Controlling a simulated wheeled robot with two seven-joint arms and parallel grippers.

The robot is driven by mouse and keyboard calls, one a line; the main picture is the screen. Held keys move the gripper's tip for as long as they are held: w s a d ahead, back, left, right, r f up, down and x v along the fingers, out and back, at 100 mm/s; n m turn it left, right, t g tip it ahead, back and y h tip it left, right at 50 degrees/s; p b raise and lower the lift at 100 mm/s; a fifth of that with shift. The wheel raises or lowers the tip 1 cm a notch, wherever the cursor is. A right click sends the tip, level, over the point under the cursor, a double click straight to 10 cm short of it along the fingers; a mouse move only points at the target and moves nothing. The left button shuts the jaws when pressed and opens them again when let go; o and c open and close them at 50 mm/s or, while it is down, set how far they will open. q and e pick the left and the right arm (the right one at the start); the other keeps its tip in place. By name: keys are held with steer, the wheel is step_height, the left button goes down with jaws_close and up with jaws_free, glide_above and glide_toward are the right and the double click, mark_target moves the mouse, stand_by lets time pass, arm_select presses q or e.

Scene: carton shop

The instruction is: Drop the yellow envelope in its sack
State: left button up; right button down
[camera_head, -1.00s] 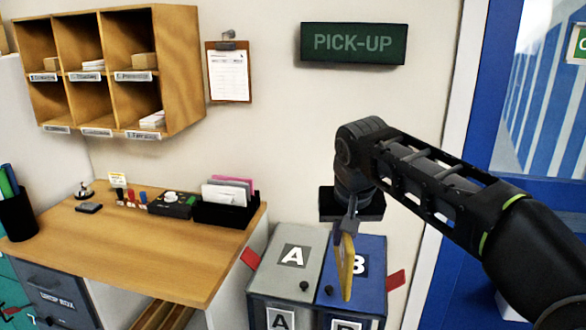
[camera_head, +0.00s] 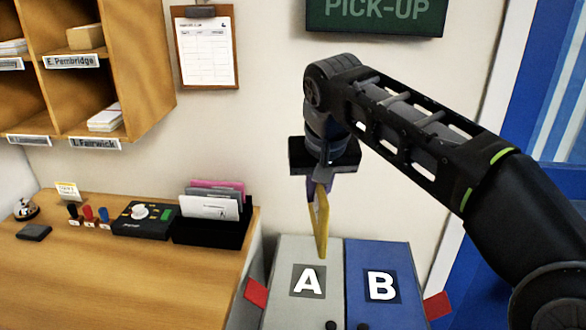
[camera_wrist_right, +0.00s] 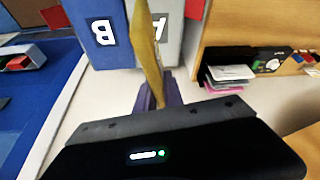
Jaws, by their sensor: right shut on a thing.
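My right gripper (camera_head: 318,187) is shut on the yellow envelope (camera_head: 321,225), which hangs upright, seen nearly edge-on. In the head view the envelope is in front of the wall, its lower end overlapping the back of the grey lid marked A (camera_head: 307,268). The blue lid marked B (camera_head: 381,272) is just to the right. Both lids look closed. In the right wrist view the envelope (camera_wrist_right: 147,45) sticks out from the fingers between the A and B (camera_wrist_right: 103,32) markings. I cannot tell its height above the lids. My left gripper is not in view.
A wooden desk (camera_head: 120,280) stands to the left, with a black letter holder (camera_head: 213,232) at its right end. Wooden pigeonholes (camera_head: 143,70) and a clipboard (camera_head: 206,48) are on the wall. Red tabs (camera_head: 256,292) stick out at the bins' sides.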

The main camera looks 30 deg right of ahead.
steer(key=shift+w+r, duration=0.1)
steer(key=shift+w, duration=0.05)
steer(key=shift+s+r, duration=0.1)
steer(key=shift+s, duration=0.25)
steer(key=shift+w, duration=0.2)
steer(key=w+d+f, duration=0.1)
steer(key=w, duration=0.1)
steer(key=w+d+f, duration=0.1)
steer(key=d+f, duration=0.1)
steer(key=shift+w, duration=0.4)
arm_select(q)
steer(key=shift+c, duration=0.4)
